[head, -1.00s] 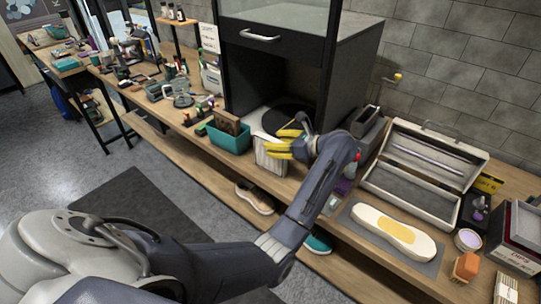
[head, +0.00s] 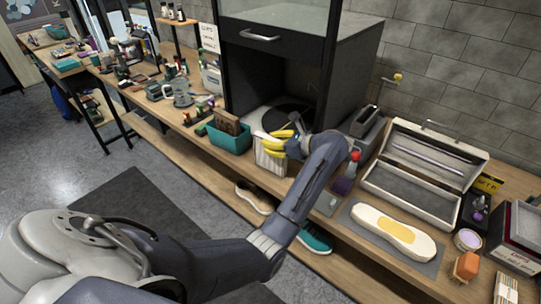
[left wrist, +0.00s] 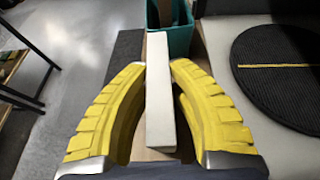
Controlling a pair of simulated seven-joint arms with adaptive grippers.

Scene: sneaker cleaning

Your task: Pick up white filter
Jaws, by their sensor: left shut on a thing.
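The white filter (head: 268,160) is a pleated white block standing upright near the front edge of the bench, just right of the teal bin. In the left wrist view the white filter (left wrist: 160,100) appears as a narrow upright slab between the yellow fingers. My left gripper (head: 275,140) is over its top, with the curved yellow fingers shut on it; the left gripper (left wrist: 157,72) shows a finger on each side of the slab. The filter's lower part seems to rest at bench level. My right gripper is not in view.
A teal bin (head: 229,136) stands just left of the filter. A dark cabinet (head: 300,70) with a round dark pad (left wrist: 278,66) is behind. An open grey case (head: 410,190) and a mat (head: 360,222) with an insole (head: 395,231) lie to the right.

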